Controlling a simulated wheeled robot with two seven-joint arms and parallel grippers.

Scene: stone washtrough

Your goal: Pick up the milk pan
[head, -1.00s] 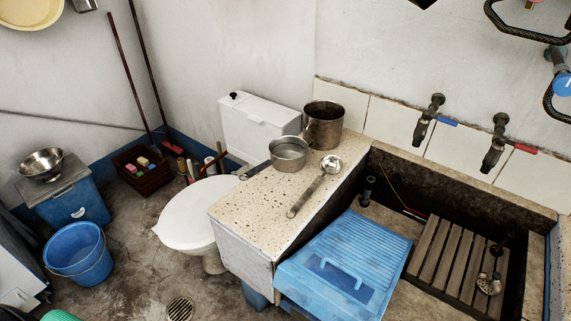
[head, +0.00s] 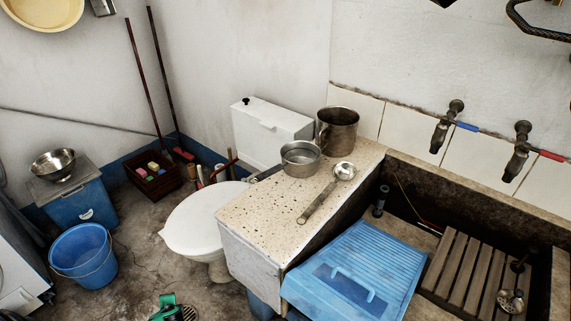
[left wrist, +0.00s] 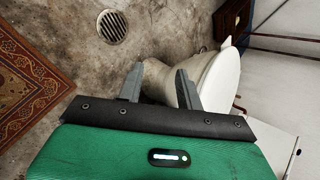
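The milk pan (head: 300,160) is a small metal pan standing upright on the speckled stone counter (head: 255,215). Its handle (head: 266,174) points left and sticks out over the counter's edge toward the toilet. My left gripper (left wrist: 160,69) is open and empty in the left wrist view, with its fingers apart over the floor beside the toilet base. A green part of it (head: 166,308) shows at the bottom of the head view, low and well away from the pan. My right gripper is not in view.
A tall metal pot (head: 337,130) stands right behind the pan and a ladle (head: 328,192) lies to its right. The toilet (head: 205,215) is left of the counter. A blue washboard (head: 355,275) leans at the trough. The counter's front is clear.

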